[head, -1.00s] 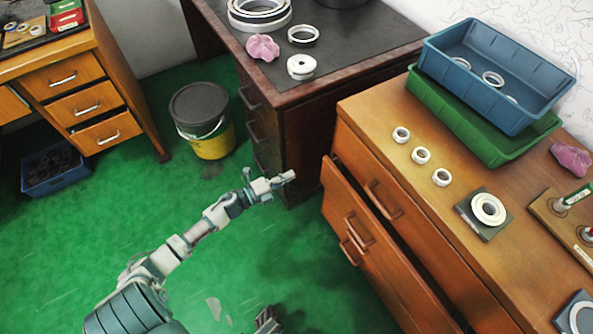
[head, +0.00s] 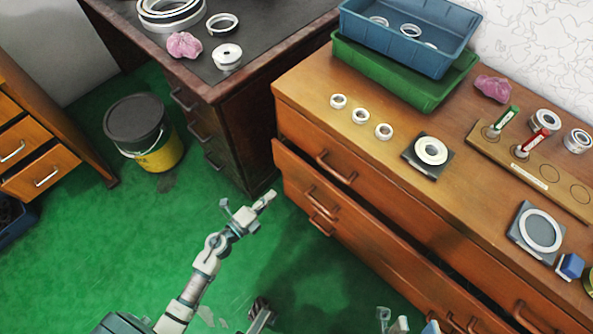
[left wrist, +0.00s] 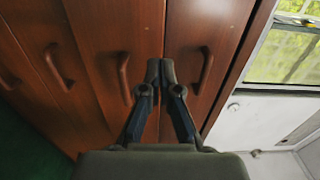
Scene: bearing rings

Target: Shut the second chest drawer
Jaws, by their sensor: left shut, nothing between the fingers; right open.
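The wooden chest (head: 400,215) stands at the right in the head view. Its second drawer (head: 365,225) is pulled out, with a dark gap behind its front; the top drawer (head: 385,190) above looks shut. My left gripper (head: 268,196) is shut and empty, in front of the chest's left end near the drawer front. In the left wrist view, my left gripper's fingertips (left wrist: 160,70) point at the drawer fronts, between two handles; contact cannot be told. My right gripper (head: 408,322) is open at the bottom edge, partly cut off.
Rings, a green tray (head: 350,68), a blue bin (head: 400,50) and fixtures stand on the chest top. A dark-topped desk (head: 265,85) stands behind left, with a bucket (head: 140,130) beside it. Green floor (head: 80,265) is clear at the left.

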